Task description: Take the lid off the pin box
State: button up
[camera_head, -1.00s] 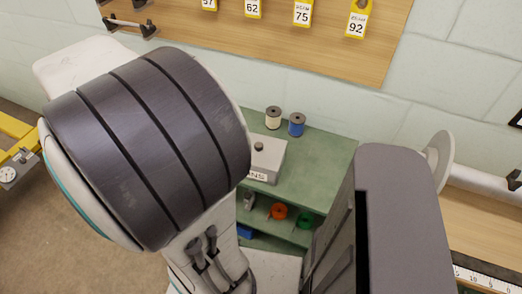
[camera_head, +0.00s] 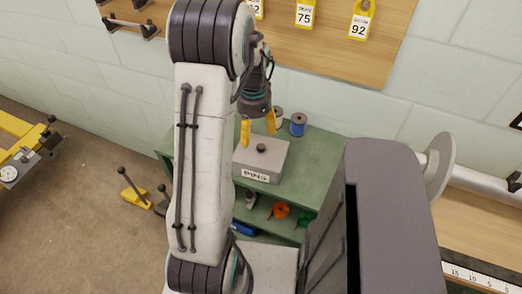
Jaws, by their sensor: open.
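The pin box (camera_head: 255,175) is a grey box with a "PINS" label on its front, standing on top of the green shelf unit. Its lid (camera_head: 272,153) is on the box and has a dark round knob (camera_head: 261,148) in the middle. My gripper (camera_head: 258,129) has yellow fingers that are spread apart and empty. In the picture it hangs just above and slightly behind the knob, with the left finger overlapping the lid's back left part. I cannot tell the exact height of the fingertips over the lid.
A blue spool (camera_head: 298,124) and a partly hidden pale spool (camera_head: 278,112) stand behind the box. Orange (camera_head: 280,210) and green coils lie on the lower shelf. The green top (camera_head: 310,160) is clear right of the box.

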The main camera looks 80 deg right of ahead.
aim_at(262, 148)
jog(key=shift+s+d+f+m, duration=0.1)
jog(key=shift+s+f+m, duration=0.2)
jog(key=shift+s+f, duration=0.55)
jog(key=shift+f, duration=0.1)
jog(key=shift+s+f+p, duration=0.2)
jog(key=shift+f+p, duration=0.4)
jog(key=shift+f, duration=2.5)
jog(key=shift+a, duration=0.2)
grip_shut()
